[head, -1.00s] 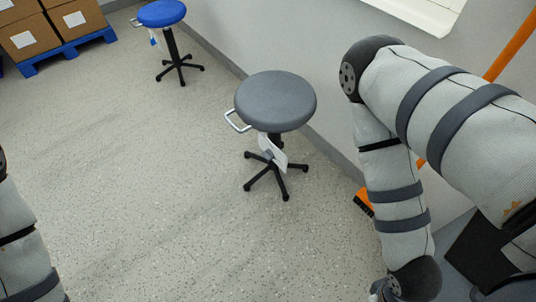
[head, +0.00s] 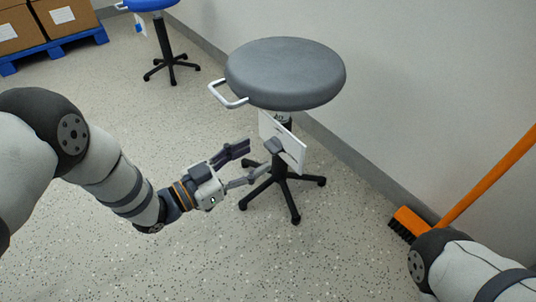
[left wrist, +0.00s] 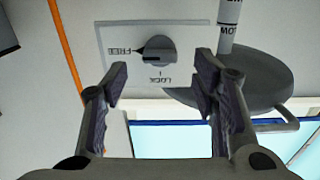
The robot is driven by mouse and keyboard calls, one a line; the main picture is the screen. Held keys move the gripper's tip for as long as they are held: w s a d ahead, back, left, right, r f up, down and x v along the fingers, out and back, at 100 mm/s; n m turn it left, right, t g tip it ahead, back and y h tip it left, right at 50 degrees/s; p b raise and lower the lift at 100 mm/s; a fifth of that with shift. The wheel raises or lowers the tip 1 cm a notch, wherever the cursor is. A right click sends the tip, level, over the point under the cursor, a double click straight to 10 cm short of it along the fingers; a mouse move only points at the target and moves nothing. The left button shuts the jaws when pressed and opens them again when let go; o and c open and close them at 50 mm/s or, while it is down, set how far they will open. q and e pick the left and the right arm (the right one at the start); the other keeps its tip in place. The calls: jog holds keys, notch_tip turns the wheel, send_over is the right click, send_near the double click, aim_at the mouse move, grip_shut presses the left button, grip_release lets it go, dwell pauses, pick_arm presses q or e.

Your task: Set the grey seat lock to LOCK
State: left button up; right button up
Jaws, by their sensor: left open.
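The grey stool (head: 285,72) stands near the wall, with a white panel (head: 286,148) hanging under its seat. A dark grey knob (head: 274,146) sits on the panel. In the left wrist view the knob (left wrist: 155,49) lies between the words FREE and LOCK, and its dark pointer mark faces FREE. The view is upside down there. My left gripper (head: 258,157) is open in front of the panel. In the left wrist view its fingertips (left wrist: 162,72) stand apart to either side, just short of the knob, with nothing between them. My right gripper is out of view.
A blue stool (head: 150,5) stands farther back at the left. Boxes (head: 62,16) sit on a blue pallet (head: 55,45). An orange broom (head: 480,185) leans at the right near the wall. The floor around the grey stool is clear.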

aim_at(269, 150)
pick_arm(q)
jog(key=b+x, duration=0.1)
jog(key=x, duration=0.3)
jog(key=shift+w+d, duration=0.15)
jog(key=shift+d, duration=0.1)
jog(key=c, duration=1.2)
jog(key=shift+o, duration=0.2)
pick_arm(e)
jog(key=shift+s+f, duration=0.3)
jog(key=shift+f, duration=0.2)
pick_arm(q)
jog(key=shift+n, duration=0.4)
jog(key=n, duration=0.4)
jog(key=shift+f, duration=0.1)
jog(key=n, duration=0.8)
jog(key=shift+f+n+b, duration=0.1)
jog(key=shift+n+b, duration=0.2)
jog(key=shift+n, duration=0.1)
jog(key=shift+n+b, duration=0.4)
jog(key=shift+n, duration=1.6)
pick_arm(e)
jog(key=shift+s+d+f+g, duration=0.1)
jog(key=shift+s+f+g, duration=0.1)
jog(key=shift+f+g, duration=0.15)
pick_arm(q)
jog(key=shift+n, duration=0.3)
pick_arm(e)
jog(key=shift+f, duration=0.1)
